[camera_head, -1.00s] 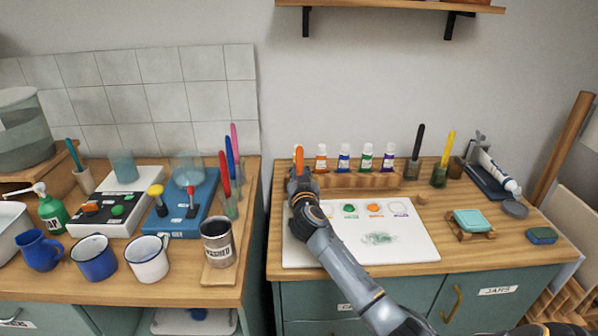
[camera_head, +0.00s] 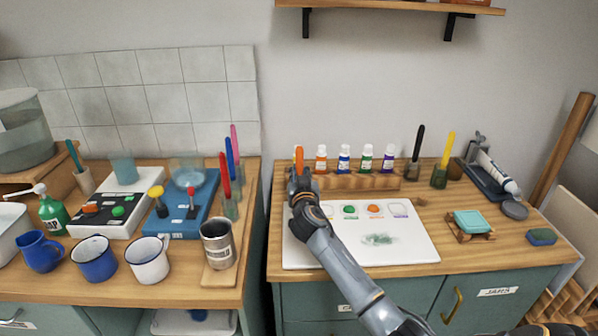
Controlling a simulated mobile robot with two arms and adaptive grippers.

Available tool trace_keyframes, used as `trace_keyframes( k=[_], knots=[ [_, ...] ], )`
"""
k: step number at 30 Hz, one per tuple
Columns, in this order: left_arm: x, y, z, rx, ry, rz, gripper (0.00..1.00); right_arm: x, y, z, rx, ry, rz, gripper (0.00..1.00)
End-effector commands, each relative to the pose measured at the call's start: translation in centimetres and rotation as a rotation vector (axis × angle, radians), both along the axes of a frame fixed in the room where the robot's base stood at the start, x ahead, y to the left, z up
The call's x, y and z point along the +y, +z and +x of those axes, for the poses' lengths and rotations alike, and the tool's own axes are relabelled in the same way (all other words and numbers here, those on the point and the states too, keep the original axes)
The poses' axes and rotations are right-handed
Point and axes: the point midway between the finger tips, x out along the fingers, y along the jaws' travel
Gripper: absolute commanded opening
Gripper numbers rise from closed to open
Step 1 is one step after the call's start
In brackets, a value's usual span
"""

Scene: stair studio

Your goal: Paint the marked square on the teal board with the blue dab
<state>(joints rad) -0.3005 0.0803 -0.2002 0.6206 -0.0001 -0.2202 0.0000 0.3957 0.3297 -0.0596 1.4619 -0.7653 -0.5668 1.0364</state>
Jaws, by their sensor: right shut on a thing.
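My right gripper (camera_head: 302,190) is over the left part of a white palette board (camera_head: 415,240) on the right-hand counter. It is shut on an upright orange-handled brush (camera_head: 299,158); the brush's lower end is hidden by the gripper. The palette has a green dab (camera_head: 350,210), an orange dab (camera_head: 375,209) and a pale ringed spot, with a grey-green smear (camera_head: 378,239) below. No blue dab shows; the gripper covers the palette's left part. A small teal block (camera_head: 473,221) rests on a wooden rack; I see no marked square on it. My left gripper is not in view.
Several paint tubes stand in a wooden rack (camera_head: 360,182) behind the palette. A black-handled brush (camera_head: 416,148) and a yellow-handled one (camera_head: 445,153) stand in holders to the right. The left counter is crowded with mugs, a can (camera_head: 217,244) and trays.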

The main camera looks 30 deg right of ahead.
Motion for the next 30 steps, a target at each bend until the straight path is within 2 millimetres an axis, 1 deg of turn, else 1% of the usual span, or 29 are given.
trace_keyframes(
  k=[1, 18, 23, 30],
  knots=[
    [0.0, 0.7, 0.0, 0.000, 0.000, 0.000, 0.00, 0.0, 1.0, 0.0, -0.002, 0.000, 0.000, 0.00],
    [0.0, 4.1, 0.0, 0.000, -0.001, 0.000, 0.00, 0.0, 5.6, 0.0, -0.004, 0.000, 0.000, 0.00],
    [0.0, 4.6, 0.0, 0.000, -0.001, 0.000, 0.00, 0.0, 6.3, 0.0, -0.004, 0.000, -0.001, 0.00],
    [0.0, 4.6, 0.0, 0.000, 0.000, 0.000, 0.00, 0.0, 6.3, 0.0, -0.004, 0.000, -0.001, 0.00]
  ],
)
